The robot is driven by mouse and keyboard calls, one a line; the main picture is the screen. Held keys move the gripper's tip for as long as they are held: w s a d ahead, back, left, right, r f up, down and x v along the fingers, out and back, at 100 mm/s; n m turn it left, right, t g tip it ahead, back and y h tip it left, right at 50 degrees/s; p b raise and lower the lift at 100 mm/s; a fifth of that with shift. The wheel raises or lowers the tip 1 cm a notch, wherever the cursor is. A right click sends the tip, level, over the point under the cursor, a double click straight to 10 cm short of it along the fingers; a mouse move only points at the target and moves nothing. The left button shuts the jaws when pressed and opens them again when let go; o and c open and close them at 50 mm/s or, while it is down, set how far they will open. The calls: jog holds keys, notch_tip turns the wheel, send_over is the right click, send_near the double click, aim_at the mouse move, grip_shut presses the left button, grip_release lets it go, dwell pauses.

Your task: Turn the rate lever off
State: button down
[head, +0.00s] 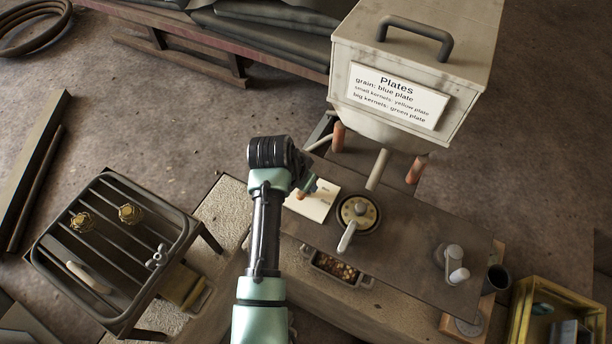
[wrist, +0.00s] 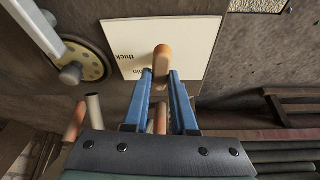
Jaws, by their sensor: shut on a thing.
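My gripper (wrist: 161,73) has its blue fingers shut on an orange-brown lever handle (wrist: 162,56), which sticks up past the fingertips. Behind the handle is a cream card (wrist: 202,52) with small text, of which "thick" can be read. No label reading "rate" shows, so I cannot tell by text whether this is the rate lever. In the head view my gripper (head: 309,185) is over the same card (head: 317,208), partly hidden by my arm, and the lever's base is hidden.
A round dial (head: 358,213) with a pale pointer lever is right of the card; it also shows in the wrist view (wrist: 88,62). A "Plates" hopper (head: 405,75) stands behind on orange-tipped legs. A slatted frame (head: 110,250) is at left, a yellow crate (head: 560,305) at lower right.

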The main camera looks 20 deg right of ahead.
jog(key=shift+r+n+t+p, duration=0.1)
jog(key=shift+n+t+p, duration=0.2)
jog(key=shift+n, duration=0.4)
jog(key=c, duration=0.7)
grip_release()
jog(key=b+v, duration=0.1)
jog(key=v, duration=0.5)
jog(key=b+v, duration=0.1)
jog(key=v, duration=0.6)
jog(key=shift+d, duration=0.25)
